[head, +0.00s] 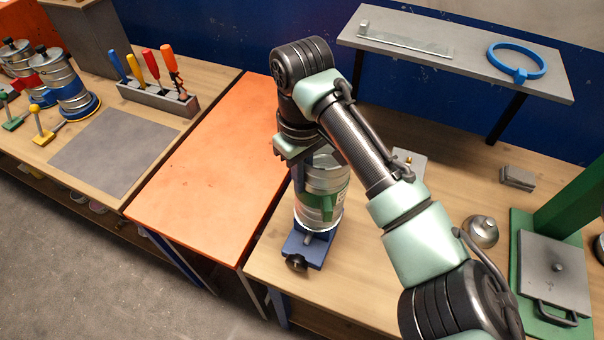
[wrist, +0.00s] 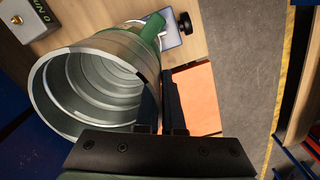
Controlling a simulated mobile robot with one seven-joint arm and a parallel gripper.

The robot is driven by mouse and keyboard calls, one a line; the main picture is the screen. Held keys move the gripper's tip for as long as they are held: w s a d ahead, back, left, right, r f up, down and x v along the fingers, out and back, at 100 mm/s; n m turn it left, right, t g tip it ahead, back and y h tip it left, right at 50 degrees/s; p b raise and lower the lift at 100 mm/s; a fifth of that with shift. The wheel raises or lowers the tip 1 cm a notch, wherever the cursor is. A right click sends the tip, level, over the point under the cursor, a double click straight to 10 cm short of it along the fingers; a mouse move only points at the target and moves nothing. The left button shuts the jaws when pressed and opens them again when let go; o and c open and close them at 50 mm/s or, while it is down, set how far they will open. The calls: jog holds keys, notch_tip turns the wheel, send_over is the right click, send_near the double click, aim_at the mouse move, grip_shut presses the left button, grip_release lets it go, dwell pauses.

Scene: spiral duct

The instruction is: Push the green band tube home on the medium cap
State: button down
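The green band tube (head: 322,177) is a silver spiral duct with a green band. It stands roughly upright over a blue clamp fixture (head: 304,250) with a black knob, near the workbench's front left corner. In the wrist view its open end and ribbed inside (wrist: 108,82) face me. My gripper (wrist: 160,112) is at the tube's upper rim, one dark finger along the outer wall and the other apparently inside, so it looks shut on the wall. The medium cap cannot be made out; the tube's lower end in the fixture is partly hidden.
A silver domed part (head: 482,232) and a green press stand (head: 555,270) are at the right. A grey raised shelf (head: 460,60) holds a blue ring clamp (head: 516,62). An orange table (head: 210,165) joins the bench on the left. A small grey block (head: 517,178) lies behind.

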jog(key=shift+f+b, duration=0.35)
jog(key=shift+f, duration=0.55)
jog(key=c, duration=1)
grip_release()
jog(key=shift+o, duration=0.2)
notch_tip(320, 180, up, 13)
jog(key=shift+r+b, duration=0.1)
jog(key=shift+b, duration=0.25)
